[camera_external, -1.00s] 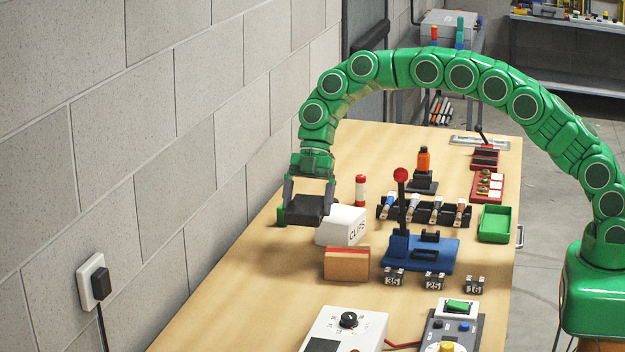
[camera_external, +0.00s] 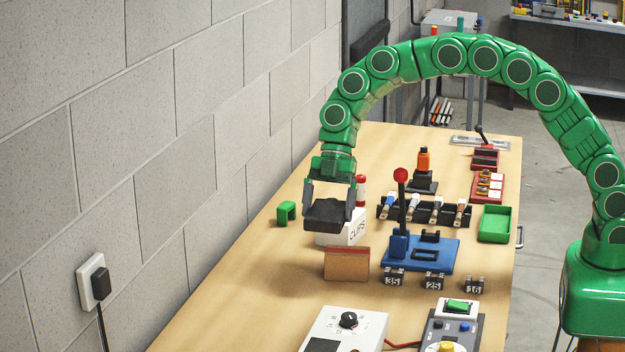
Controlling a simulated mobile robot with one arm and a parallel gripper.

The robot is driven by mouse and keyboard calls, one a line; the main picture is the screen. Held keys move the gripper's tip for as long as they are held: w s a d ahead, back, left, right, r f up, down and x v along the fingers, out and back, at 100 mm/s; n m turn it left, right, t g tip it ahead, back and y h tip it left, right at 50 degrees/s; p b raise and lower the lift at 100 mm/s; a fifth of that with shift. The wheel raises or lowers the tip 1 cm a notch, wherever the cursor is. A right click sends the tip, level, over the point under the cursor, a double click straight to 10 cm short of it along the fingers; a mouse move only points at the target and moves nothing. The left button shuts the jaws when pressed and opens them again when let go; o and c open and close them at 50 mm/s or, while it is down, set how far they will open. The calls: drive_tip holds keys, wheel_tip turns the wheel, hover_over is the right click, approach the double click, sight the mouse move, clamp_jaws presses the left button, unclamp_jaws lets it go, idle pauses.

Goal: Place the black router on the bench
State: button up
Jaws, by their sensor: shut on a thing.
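My green arm arches over the bench (camera_external: 230,300), which has a light wood top. My gripper (camera_external: 329,208) points down and is shut on a flat black box, the black router (camera_external: 328,214), with one finger at each side. The router is held in front of and above the white CLIPS box (camera_external: 354,232), covering part of it. I cannot tell from this view how high the router is above the box, or whether they touch.
A small green bracket (camera_external: 287,212) stands to the left. A brown box (camera_external: 346,264) and a blue lever press (camera_external: 425,253) with a red knob (camera_external: 400,175) stand close by. A red-and-white cylinder (camera_external: 361,188) is behind. The bench's left front stretch along the wall is bare.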

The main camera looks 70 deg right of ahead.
drive_tip(key=s+a, duration=0.5)
drive_tip(key=a, duration=0.8)
approach(265, 318)
drive_tip(key=shift+s+a+r+m, duration=0.15)
drive_tip(key=shift+s+a+m, duration=0.15)
drive_tip(key=shift+s+a, duration=0.7)
drive_tip(key=shift+w+a+f, duration=0.25)
drive_tip(key=shift+w+f, duration=0.2)
drive_tip(key=shift+f, duration=0.1)
drive_tip(key=shift+w+a+f, duration=0.3)
drive_tip(key=shift+w+f, duration=0.2)
drive_tip(key=shift+f, duration=1.55)
drive_tip(key=shift+f, duration=0.15)
drive_tip(key=o, duration=0.9)
drive_tip(key=v, duration=1.2)
